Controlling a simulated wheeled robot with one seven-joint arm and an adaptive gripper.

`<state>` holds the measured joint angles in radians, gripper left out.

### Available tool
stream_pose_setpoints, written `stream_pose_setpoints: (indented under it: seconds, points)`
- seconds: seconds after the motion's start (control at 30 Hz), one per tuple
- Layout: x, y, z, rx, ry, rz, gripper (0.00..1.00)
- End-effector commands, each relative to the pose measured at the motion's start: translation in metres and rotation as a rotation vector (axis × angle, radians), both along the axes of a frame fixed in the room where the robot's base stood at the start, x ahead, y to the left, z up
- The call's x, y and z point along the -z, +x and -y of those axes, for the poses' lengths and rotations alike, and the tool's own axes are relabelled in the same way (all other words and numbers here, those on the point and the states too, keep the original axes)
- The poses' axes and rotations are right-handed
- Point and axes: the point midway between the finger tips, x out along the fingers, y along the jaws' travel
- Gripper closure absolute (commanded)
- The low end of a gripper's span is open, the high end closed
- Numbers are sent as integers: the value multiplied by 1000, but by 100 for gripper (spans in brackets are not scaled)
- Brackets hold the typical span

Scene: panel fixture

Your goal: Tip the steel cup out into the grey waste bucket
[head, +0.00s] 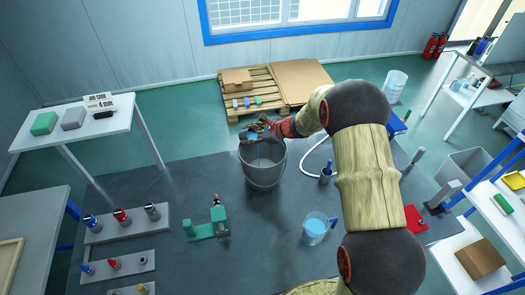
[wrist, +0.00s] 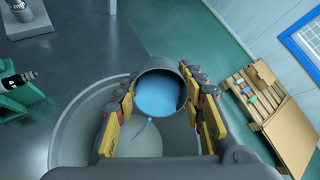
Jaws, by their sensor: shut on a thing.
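The steel cup (wrist: 140,76) is between the two fingers of my gripper (wrist: 160,88) in the wrist view. My gripper is shut on it. The cup is tilted, with its mouth toward the wrist camera, and blue liquid (wrist: 160,95) shows inside. A thin blue trickle hangs at its lower lip, above the bucket. The grey waste bucket (head: 264,172) stands upright on the dark surface in the head view. My gripper (head: 266,125) is over the bucket's far rim there, and the cup is small and partly hidden.
A clear jug of blue liquid (head: 315,228) stands right of the bucket. A green fixture (head: 208,230) and grey racks (head: 127,224) are to the left. A wooden pallet (head: 258,88) lies behind. Dark surface around the bucket's left side is clear.

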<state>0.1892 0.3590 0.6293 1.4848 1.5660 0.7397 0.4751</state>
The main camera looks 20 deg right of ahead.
Motion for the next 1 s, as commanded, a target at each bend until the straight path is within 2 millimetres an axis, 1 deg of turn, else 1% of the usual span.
stream_pose_setpoints:
  seconds: [1.0]
  points:
    - [-2,-1,1,0,64,64,88]
